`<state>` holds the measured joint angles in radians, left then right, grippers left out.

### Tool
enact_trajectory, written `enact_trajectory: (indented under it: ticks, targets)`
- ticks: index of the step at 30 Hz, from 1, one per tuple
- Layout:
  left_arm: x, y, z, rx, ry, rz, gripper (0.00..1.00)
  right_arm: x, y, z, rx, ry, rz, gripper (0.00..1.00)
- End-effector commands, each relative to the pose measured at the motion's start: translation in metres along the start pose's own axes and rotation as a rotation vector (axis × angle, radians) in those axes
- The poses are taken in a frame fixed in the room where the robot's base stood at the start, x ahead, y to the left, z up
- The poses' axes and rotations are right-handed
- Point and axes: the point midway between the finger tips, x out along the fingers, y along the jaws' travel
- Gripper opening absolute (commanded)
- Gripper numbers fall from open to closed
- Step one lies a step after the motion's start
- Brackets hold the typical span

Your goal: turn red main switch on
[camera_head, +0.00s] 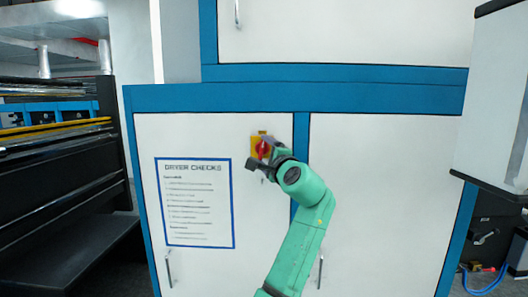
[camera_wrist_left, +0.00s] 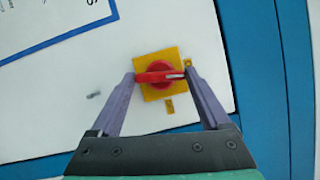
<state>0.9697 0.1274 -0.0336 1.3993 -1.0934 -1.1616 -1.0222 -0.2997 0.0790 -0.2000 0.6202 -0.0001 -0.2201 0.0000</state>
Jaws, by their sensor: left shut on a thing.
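The red main switch (camera_head: 263,149) sits on a yellow square plate (camera_head: 255,140) on the white cabinet door. In the left wrist view the red switch handle (camera_wrist_left: 158,73) lies nearly level across the yellow plate (camera_wrist_left: 152,56). My left gripper (camera_head: 264,155) is at the switch, with one dark finger on each side. In the wrist view its two fingers (camera_wrist_left: 160,76) are shut on the ends of the red handle. The gripper partly hides the switch in the head view. My right gripper is not in view.
A "Dryer checks" sheet (camera_head: 195,203) with a blue border is left of the switch. Door handles (camera_head: 168,268) stick out low on the cabinet. A black roller machine (camera_head: 60,150) stands at the left, and a white box (camera_head: 495,100) juts in at the right.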

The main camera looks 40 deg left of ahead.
Motion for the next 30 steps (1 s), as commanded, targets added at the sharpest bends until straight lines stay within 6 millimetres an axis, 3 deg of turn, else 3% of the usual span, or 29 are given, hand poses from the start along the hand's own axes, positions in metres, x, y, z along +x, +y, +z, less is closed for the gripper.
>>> enact_trajectory:
  ticks: [11,27,28,29,30]
  targets:
    - [0.0001,-0.0008,-0.0007,-0.165,0.002,0.071,0.24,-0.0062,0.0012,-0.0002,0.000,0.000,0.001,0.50]
    - [0.0001,-0.0004,-0.0005,-0.192,0.002,0.083,0.24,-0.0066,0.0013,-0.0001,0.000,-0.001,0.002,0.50]
    - [0.0001,-0.0003,-0.0005,-0.192,0.002,0.083,0.84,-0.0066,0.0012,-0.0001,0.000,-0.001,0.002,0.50]
    - [0.0001,-0.0004,-0.0004,-0.192,0.001,0.083,0.95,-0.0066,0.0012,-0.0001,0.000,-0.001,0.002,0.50]
    - [0.0001,-0.0004,-0.0004,-0.192,0.001,0.082,1.00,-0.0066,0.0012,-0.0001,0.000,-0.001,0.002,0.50]
